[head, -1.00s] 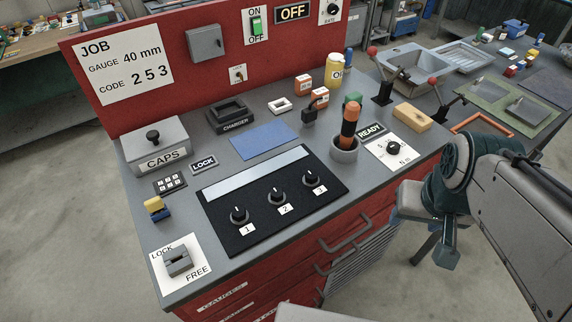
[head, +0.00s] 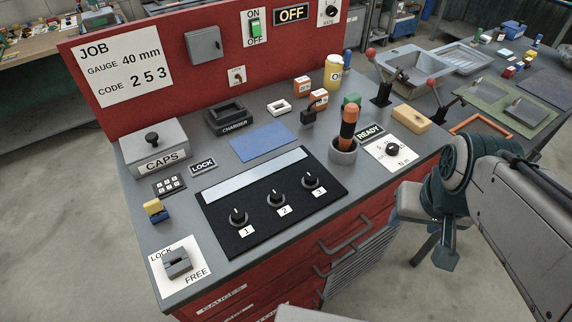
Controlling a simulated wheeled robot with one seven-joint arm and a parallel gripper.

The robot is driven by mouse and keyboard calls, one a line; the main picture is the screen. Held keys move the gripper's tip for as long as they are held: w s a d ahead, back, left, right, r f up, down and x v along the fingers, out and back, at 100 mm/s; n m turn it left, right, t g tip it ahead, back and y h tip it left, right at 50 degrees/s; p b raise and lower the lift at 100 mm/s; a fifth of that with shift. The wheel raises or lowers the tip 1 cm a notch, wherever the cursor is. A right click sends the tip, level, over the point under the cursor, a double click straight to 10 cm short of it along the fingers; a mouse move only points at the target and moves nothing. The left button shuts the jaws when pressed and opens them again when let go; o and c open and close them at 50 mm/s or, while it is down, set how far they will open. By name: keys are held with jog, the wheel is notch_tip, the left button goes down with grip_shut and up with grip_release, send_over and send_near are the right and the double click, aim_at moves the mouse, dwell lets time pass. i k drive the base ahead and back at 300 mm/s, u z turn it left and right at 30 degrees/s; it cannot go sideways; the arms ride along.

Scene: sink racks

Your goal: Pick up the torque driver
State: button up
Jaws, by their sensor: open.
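The torque driver (head: 349,122), with an orange and black grip, stands upright in a round grey holder (head: 344,156) on the grey bench top, beside the READY label. Its lower end is hidden inside the holder. My gripper (head: 432,256) hangs in front of the bench's right part, to the right of and lower in the picture than the driver. It is open and apart from the driver, with nothing seen between its fingers.
A black panel with three knobs (head: 272,200) lies left of the holder. A dial card (head: 391,152), a wooden block (head: 411,118) and red-knobbed levers (head: 382,92) stand to the right. A dark object (head: 308,115), small boxes and a yellow can (head: 333,72) stand behind.

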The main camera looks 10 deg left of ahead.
aim_at(350, 113)
jog(key=z, duration=1.65)
jog(key=i, duration=1)
jog(key=u, duration=3.15)
